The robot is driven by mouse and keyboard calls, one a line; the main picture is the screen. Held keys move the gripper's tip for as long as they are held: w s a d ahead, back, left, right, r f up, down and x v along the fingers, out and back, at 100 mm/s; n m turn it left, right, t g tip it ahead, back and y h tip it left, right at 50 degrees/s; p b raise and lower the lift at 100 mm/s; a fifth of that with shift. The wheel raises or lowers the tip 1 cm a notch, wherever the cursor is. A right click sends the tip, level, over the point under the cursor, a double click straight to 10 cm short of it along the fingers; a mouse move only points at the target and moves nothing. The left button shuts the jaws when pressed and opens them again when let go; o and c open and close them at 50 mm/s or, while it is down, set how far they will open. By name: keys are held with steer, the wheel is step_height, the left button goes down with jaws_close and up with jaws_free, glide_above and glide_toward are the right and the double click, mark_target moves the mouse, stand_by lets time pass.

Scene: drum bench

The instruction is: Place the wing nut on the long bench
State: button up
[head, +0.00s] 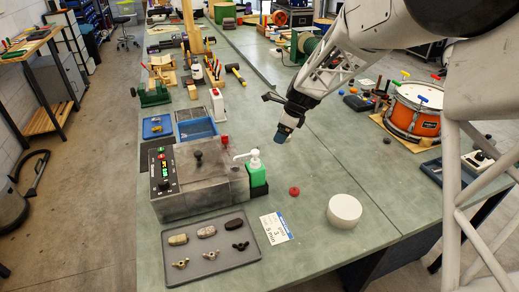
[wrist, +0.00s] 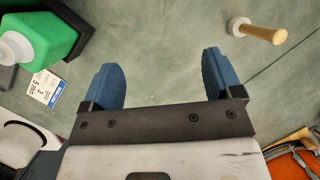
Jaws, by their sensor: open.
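Several small parts lie on a grey tray (head: 167,240) at the front left of the long green bench (head: 320,175) in the head view. My gripper (head: 283,135) is over the middle of the bench, well behind and right of the tray. Its blue fingers also show in the wrist view (wrist: 160,75), apart with nothing between them. No wing nut shows in the wrist view.
A grey machine (head: 200,178) and a green pump bottle (head: 256,169) stand behind the tray. A white round tub (head: 344,210), red knob (head: 294,191) and card (head: 276,228) are to its right. An orange drum (head: 412,112) stands right.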

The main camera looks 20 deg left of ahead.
steer(key=w+a+f+m, duration=0.1)
steer(key=a+f+m, duration=0.1)
steer(key=a+f, duration=0.3)
steer(key=shift+a+f, duration=0.2)
steer(key=shift+a, duration=1.05)
steer(key=shift+w, duration=0.1)
steer(key=shift+x, duration=1.25)
steer(key=shift+f, duration=0.1)
steer(key=shift+x, duration=2.5)
steer(key=shift+a, duration=0.15)
steer(key=shift+c, duration=0.4)
steer(key=c, duration=1)
